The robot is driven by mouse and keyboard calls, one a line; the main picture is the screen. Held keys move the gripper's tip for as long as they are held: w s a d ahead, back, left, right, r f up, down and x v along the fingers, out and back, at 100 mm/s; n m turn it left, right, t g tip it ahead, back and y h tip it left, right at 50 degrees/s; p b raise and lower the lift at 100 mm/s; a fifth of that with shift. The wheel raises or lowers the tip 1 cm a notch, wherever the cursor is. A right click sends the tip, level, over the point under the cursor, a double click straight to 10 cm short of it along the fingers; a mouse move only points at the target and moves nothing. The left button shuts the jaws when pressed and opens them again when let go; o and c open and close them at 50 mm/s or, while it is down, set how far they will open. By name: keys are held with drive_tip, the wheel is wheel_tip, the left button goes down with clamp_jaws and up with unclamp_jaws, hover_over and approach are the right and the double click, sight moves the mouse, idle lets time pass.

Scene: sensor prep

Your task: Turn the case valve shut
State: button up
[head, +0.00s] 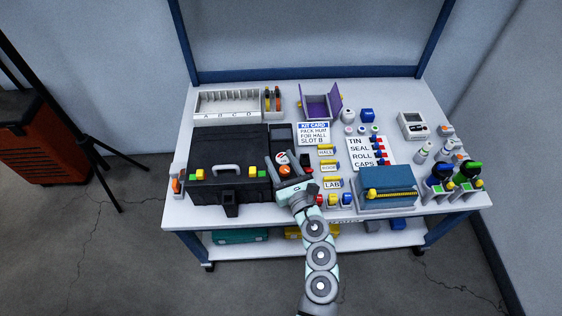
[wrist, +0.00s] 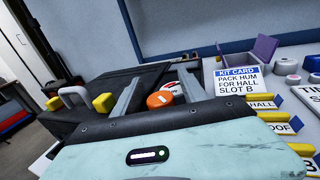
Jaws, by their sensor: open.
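The black case (head: 230,160) lies on the left half of the table, lid down, with a grey handle (head: 228,169) and yellow latches (head: 198,174). An orange round knob (head: 284,169), seemingly the case valve, is at the case's right part, next to a red-and-white dial (head: 282,158). My gripper (head: 287,164) is open over this part, a finger on either side of the knob. In the wrist view the orange knob (wrist: 160,99) shows between the spread fingers (wrist: 160,84), its lower part hidden by my gripper body. I cannot tell whether the fingers touch it.
Yellow-marked label blocks (head: 332,183) and a kit card (head: 313,133) stand close to the right of my gripper. A blue box (head: 385,187) is further right. A white divided tray (head: 227,104) and an open purple box (head: 320,103) are at the back. The table is crowded.

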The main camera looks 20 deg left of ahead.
clamp_jaws()
idle(0.5)
